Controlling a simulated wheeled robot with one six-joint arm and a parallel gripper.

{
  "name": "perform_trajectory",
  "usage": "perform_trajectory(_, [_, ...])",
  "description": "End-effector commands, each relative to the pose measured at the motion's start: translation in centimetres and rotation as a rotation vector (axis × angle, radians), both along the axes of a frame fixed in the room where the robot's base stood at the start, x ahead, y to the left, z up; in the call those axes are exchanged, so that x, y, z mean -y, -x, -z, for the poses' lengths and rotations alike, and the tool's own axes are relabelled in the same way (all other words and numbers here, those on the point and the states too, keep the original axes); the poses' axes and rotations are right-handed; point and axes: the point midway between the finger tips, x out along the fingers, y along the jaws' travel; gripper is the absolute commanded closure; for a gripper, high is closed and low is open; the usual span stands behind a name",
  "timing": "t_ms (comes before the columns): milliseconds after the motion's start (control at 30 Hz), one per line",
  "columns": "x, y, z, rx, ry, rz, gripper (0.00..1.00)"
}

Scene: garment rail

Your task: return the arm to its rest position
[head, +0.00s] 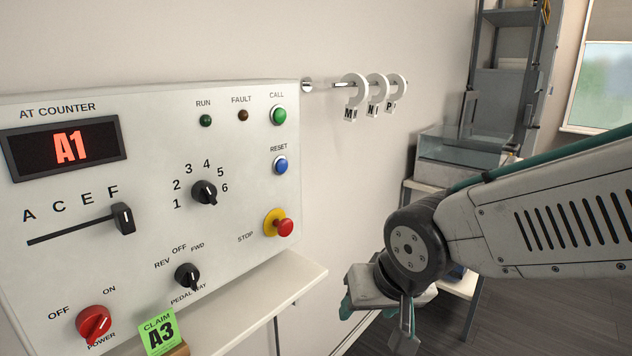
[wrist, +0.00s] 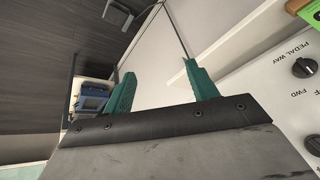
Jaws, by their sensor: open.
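My arm reaches in from the right in the head view, with its wrist joint in front of the shelving. My gripper (wrist: 157,88) hangs low at the end of it, right of the control panel and apart from it. In the wrist view its two green fingers are spread wide with nothing between them. In the head view the gripper is partly hidden by the wrist, with a green finger (head: 346,306) showing.
The control panel (head: 150,240) fills the left, its display reading A1. A ledge (head: 255,298) juts out below it, with a green CLAIM A3 card (head: 159,332). A wall rail (head: 345,85) carries rings tagged M, N and P. Shelving (head: 500,60) and a glass-sided box (head: 465,150) stand behind my arm.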

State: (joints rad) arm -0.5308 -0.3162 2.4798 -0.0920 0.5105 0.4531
Motion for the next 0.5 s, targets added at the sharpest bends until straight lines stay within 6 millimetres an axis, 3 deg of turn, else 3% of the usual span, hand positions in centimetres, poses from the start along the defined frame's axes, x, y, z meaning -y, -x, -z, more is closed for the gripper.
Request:
perform_trajectory(33, [3.1,1.6,-0.4,-0.057,0.064,-0.007,0.42])
perform_trajectory(200, [11.3,8.6,-1.6,-0.284,0.203,-0.054,0.42])
perform_trajectory(333, [15.0,13.1,-2.9,-0.384,0.206,-0.020,0.42])
perform_trajectory(500, [17.4,14.5,-4.2,-0.350,0.170,0.102,0.42])
